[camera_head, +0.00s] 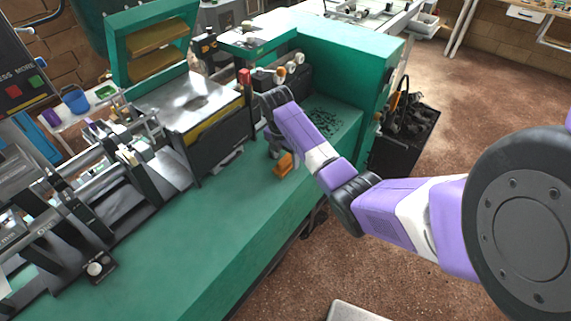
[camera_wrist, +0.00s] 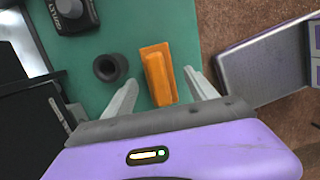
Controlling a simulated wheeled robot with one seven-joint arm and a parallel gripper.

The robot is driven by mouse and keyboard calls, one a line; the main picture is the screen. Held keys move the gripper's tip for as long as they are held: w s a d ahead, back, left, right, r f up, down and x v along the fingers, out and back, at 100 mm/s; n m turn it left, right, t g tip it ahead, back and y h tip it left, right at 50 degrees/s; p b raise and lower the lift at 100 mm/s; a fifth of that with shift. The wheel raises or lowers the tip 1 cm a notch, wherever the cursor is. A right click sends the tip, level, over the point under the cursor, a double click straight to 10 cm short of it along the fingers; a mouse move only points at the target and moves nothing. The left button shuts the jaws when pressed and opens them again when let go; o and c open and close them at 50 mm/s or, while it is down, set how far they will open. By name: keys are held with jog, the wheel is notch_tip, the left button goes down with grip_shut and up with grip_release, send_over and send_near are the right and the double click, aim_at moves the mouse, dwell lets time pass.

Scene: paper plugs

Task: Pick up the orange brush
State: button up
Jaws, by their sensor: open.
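The orange brush (camera_head: 283,164) lies on the green machine bench (camera_head: 200,240), just below my gripper (camera_head: 281,155) in the head view. In the wrist view the orange brush (camera_wrist: 158,74) shows as a block with a raised orange part, lying lengthwise away from me. My gripper (camera_wrist: 161,88) is open, with one pale finger on each side of the brush, the right one closer to it. It holds nothing. Whether the fingers are down at the brush's height, I cannot tell.
A black ring-shaped part (camera_wrist: 110,68) sits left of the brush, near the left finger. A dark labelled device (camera_wrist: 73,15) lies farther left. A metal machine block (camera_head: 205,110) stands left of my gripper. The bench edge drops to the floor on the right.

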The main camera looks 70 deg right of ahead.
jog(key=shift+d+f, duration=0.15)
jog(key=shift+f, duration=0.9)
grip_shut()
jog(key=shift+r, duration=0.15)
notch_tip(320, 180, up, 11)
jog(key=shift+d+r+b, duration=0.1)
jog(key=shift+b, duration=0.35)
notch_tip(320, 180, up, 9)
jog(key=p, duration=0.7)
send_over(286, 157)
jog(key=shift+f, duration=0.2)
jog(key=c, duration=0.9)
grip_release()
jog(key=c, duration=0.4)
